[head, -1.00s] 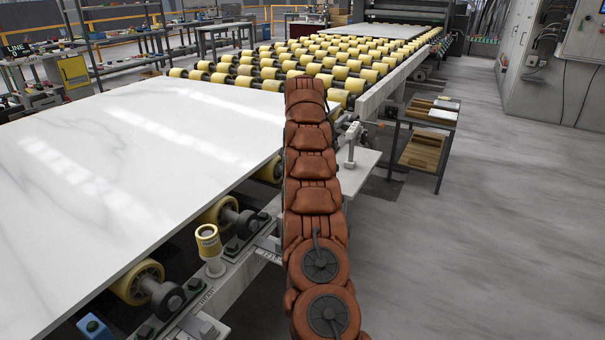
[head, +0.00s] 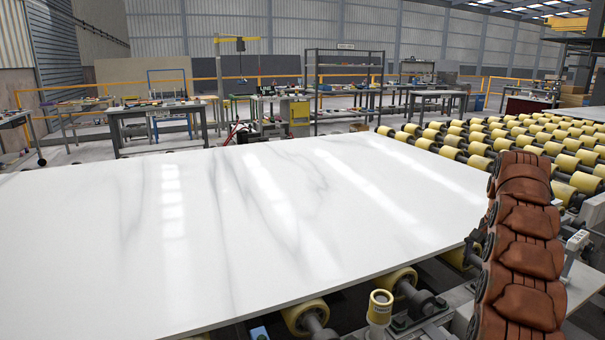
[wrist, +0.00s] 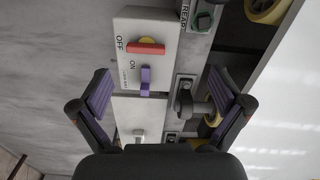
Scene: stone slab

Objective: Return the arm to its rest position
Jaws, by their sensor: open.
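My gripper (wrist: 163,98) is open in the wrist view, its two purple-padded fingers spread wide with nothing between the pads. Beyond the fingers is a light switch box (wrist: 146,50) marked OFF and ON. It carries a red bar (wrist: 146,48) by OFF and a purple handle (wrist: 145,80) by ON. The fingers look apart from the box. My brown arm (head: 522,240) stretches forward along the right side of the head view. The gripper itself is hidden there.
A white marble-like slab (head: 240,220) fills the left and middle of the head view, close left of my arm. Yellow rollers (head: 480,140) lie behind it. A yellow-capped post (head: 380,305) stands at the slab's near edge. Workbenches (head: 155,112) and shelves (head: 345,80) stand at the back.

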